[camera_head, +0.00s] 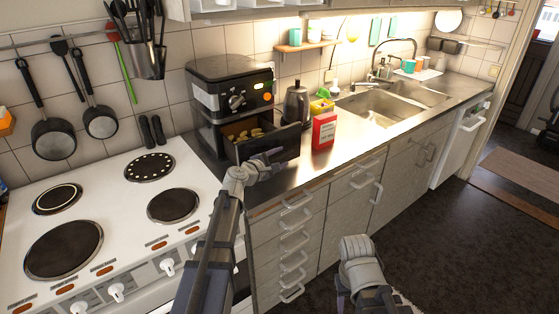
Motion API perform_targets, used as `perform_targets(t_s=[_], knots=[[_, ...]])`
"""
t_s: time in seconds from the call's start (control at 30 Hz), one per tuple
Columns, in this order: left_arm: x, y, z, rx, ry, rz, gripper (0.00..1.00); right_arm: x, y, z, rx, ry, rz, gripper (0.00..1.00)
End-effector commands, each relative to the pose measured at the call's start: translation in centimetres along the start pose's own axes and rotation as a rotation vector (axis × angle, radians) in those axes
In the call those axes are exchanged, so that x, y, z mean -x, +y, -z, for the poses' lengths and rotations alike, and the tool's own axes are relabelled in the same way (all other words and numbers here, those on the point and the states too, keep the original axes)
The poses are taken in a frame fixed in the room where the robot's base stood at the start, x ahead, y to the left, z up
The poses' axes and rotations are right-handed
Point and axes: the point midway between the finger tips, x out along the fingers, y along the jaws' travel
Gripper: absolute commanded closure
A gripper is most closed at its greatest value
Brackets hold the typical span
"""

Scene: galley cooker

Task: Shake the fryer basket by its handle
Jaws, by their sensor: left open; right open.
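The black air fryer (230,92) stands on the counter beside the cooker. Its basket (285,143) is pulled out at the front, with yellow-brown food pieces (243,136) inside. My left gripper (276,160) is open, just in front of the basket's front face. The basket's handle is hard to make out behind the gripper, and I cannot tell whether they touch. My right arm shows low in the middle, in front of the cabinets; its fingers are not visible.
A red box (324,131) and a dark kettle (297,104) stand just right of the basket. The white cooker (112,212) with several hotplates is on the left. The counter in front of the sink (380,106) is mostly clear.

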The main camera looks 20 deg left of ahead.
Motion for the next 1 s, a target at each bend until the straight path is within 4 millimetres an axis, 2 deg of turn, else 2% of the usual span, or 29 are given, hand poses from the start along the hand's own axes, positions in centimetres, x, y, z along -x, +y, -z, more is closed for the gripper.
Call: perform_targets(t_s=[0.2,0.7,1.0], knots=[[-0.01,0.01,-0.02,0.000,0.001,0.000,0.45,0.02,0.00,0.00,0.000,0.000,0.000,0.50],[0.00,0.03,0.00,0.000,0.001,-0.001,1.00,0.02,0.00,0.00,0.000,0.000,0.000,0.50],[0.01,0.04,0.01,0.000,0.001,-0.001,1.00,0.02,0.00,0.00,0.000,0.000,0.000,0.50]])
